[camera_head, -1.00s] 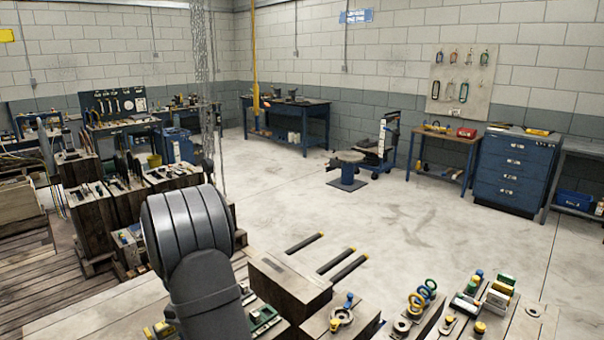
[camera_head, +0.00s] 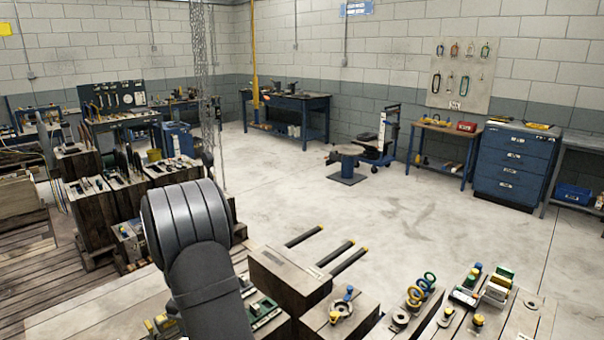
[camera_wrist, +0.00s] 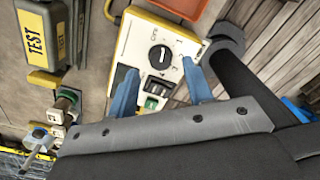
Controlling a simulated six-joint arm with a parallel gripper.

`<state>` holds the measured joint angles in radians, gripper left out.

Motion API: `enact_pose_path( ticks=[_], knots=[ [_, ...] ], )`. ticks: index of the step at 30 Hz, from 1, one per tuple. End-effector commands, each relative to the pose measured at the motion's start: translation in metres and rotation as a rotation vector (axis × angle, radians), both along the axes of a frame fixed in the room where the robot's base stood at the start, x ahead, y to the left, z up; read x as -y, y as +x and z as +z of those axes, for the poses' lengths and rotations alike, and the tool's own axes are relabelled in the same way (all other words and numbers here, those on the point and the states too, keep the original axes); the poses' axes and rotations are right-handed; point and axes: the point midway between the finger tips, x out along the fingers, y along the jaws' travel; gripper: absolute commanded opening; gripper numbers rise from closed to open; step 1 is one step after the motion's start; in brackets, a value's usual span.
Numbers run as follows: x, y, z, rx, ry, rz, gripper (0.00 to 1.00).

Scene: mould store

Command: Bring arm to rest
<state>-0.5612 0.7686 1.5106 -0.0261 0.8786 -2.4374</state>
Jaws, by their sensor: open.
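My gripper (camera_wrist: 157,66) shows in the wrist view with its two blue fingers spread apart and nothing held between them. Behind the fingers is a white and yellow box (camera_wrist: 158,58) with a dial, a black switch and a green button. I cannot tell whether the fingers touch it. In the head view my grey arm (camera_head: 205,265) rises from the bottom edge and ends in a rounded joint. My gripper cannot be made out in that view.
In the head view, wooden blocks with fittings (camera_head: 290,275) stand right of my arm. More wooden crates (camera_head: 95,215) stand left. The floor (camera_head: 400,215) beyond is largely open.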

Motion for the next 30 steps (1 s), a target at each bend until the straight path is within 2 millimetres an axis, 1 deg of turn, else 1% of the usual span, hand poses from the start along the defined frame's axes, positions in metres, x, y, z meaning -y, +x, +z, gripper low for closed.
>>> enact_pose_path(
  ticks=[1, 3, 22, 24, 30],
  knots=[
    [-0.001, 0.001, 0.011, 0.003, 0.003, 0.0, 0.47],
    [-0.001, 0.001, 0.026, 0.003, 0.003, 0.0, 0.47],
    [-0.004, 0.0, 0.152, 0.003, 0.002, 0.001, 0.47],
    [-0.003, -0.001, 0.131, -0.005, -0.003, 0.001, 0.47],
    [-0.002, 0.0, 0.09, -0.004, -0.003, 0.001, 0.47]
  ],
)
